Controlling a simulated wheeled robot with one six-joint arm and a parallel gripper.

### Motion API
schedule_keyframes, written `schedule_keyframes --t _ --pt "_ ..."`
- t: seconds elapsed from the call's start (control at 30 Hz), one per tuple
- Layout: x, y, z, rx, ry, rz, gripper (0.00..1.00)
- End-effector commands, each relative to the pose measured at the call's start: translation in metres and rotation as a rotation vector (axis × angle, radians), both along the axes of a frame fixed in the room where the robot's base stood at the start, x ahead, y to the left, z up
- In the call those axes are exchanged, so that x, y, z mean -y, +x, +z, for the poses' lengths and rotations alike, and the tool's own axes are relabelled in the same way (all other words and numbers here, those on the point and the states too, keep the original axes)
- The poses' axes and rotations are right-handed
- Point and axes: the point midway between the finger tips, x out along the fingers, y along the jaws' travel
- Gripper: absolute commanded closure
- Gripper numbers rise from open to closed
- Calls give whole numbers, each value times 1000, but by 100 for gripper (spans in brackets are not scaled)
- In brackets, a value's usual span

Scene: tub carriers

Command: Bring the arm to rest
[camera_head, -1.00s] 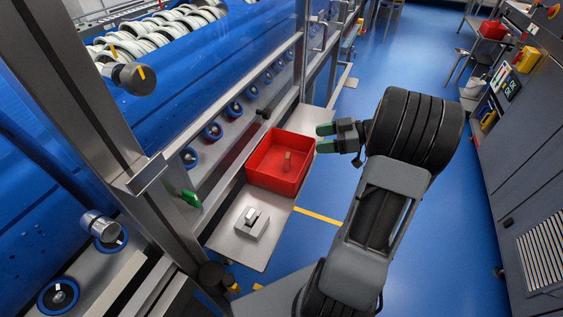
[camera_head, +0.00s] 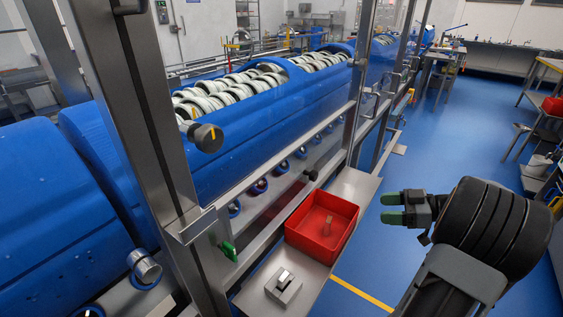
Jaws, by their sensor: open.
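My gripper (camera_head: 391,208) is at the right in the head view, with two green-tipped fingers pointing left. The fingers are apart and nothing shows between them. It is to the right of the red tub (camera_head: 324,222), apart from it, with blue floor seen between them. The arm behind the gripper is bent, and its lower part runs out of the bottom of the picture.
A steel frame post (camera_head: 150,130) and a blue machine (camera_head: 240,150) are left. Blue floor (camera_head: 440,150) is open beyond.

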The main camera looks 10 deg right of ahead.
Motion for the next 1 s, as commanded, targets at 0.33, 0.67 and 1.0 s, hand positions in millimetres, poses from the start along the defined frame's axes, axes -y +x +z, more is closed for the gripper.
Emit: schedule_keyframes --t 0.33,0.67,1.0 --pt "3 -7 -34 -513 146 -209 37" --pt "-51 -48 -35 -1339 33 -735 37" --pt "-135 -71 66 -1244 -308 -1178 37"
